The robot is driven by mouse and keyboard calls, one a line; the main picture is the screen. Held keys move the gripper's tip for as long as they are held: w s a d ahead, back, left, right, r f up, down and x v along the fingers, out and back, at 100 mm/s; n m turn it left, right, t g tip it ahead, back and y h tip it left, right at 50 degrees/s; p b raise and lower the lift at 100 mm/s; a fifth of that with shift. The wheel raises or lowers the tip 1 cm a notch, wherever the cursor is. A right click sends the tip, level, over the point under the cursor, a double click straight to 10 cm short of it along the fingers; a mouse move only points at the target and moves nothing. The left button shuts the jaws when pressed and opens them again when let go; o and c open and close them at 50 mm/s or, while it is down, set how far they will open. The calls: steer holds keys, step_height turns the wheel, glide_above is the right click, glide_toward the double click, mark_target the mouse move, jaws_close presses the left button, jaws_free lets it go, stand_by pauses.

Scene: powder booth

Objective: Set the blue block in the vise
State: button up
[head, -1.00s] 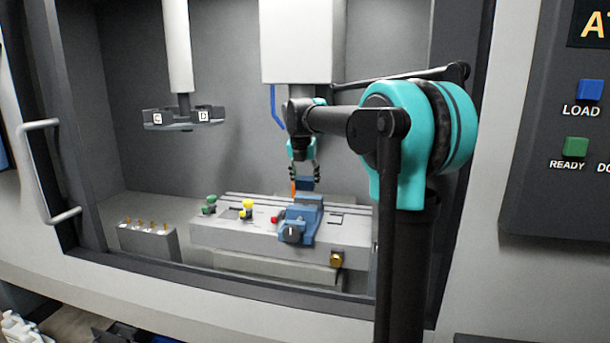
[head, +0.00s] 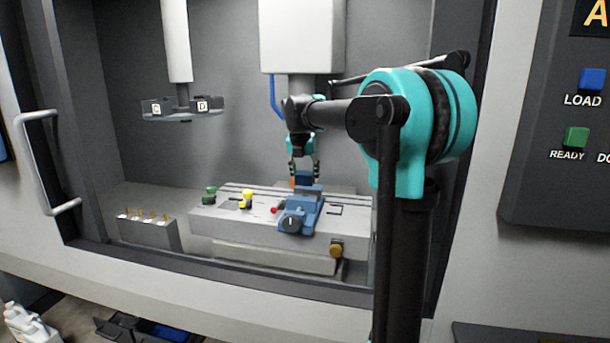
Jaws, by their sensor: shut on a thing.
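My gripper (head: 304,176) is inside the booth, pointing down above the vise, with its fingers shut on the blue block (head: 306,182). Only a small dark blue part of the block shows, low between the fingertips. The blue vise (head: 297,217) stands on the grey slotted table, with a round dark knob on its front. The block is right at the vise's upper jaw in the picture. I cannot tell whether it touches the vise or sits between the jaws. An orange piece (head: 293,182) shows beside the block's left side.
A grey holder (head: 148,232) stands further left. A carousel (head: 183,112) hangs above. The booth's frame surrounds my arm.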

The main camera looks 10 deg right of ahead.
mark_target(305, 183)
steer(key=shift+f, duration=0.2)
steer(key=shift+f, duration=1.25)
steer(key=shift+f, duration=0.2)
steer(key=shift+f, duration=0.55)
steer(key=o, duration=1.5)
steer(key=shift+c, duration=0.2)
steer(key=v, duration=1.2)
